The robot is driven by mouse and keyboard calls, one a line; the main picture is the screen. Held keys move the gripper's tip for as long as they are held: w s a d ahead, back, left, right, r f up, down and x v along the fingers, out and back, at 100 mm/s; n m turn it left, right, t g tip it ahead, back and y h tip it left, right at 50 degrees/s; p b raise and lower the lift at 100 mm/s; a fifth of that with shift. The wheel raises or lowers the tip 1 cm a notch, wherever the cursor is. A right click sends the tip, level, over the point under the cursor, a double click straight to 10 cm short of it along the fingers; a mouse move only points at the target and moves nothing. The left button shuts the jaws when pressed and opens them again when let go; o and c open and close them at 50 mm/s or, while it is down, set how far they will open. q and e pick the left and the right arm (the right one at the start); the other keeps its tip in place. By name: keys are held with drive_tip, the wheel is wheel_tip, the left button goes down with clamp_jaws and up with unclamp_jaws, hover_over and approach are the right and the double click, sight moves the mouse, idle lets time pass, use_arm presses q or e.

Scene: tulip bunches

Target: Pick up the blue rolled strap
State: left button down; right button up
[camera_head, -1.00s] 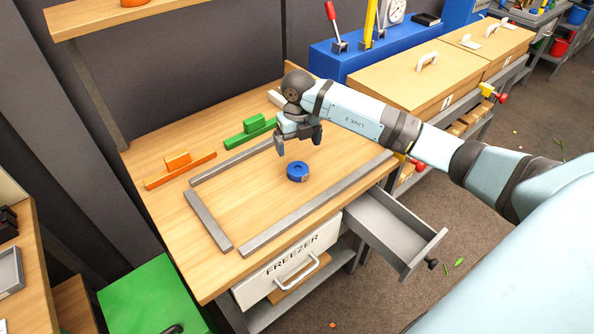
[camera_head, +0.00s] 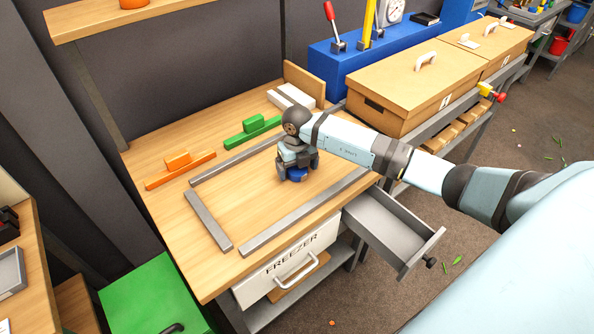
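The blue rolled strap (camera_head: 296,175) lies on the wooden table (camera_head: 225,208), inside a frame of grey metal bars. My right gripper (camera_head: 297,174) is directly over it, pointing down, with its fingers low around the strap. The gripper and its fingers hide most of the strap. I cannot tell whether the fingers touch it or have closed on it. My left gripper is not in view.
Grey bars (camera_head: 208,221) border the area around the strap. Green (camera_head: 253,129) and orange (camera_head: 179,170) blocks stand at the back of the table. An open drawer (camera_head: 392,230) juts out at the front right. Cardboard-coloured boxes (camera_head: 400,90) stand behind the arm.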

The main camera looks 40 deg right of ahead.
drive_tip(key=c, duration=0.8)
drive_tip(key=shift+c, duration=0.2)
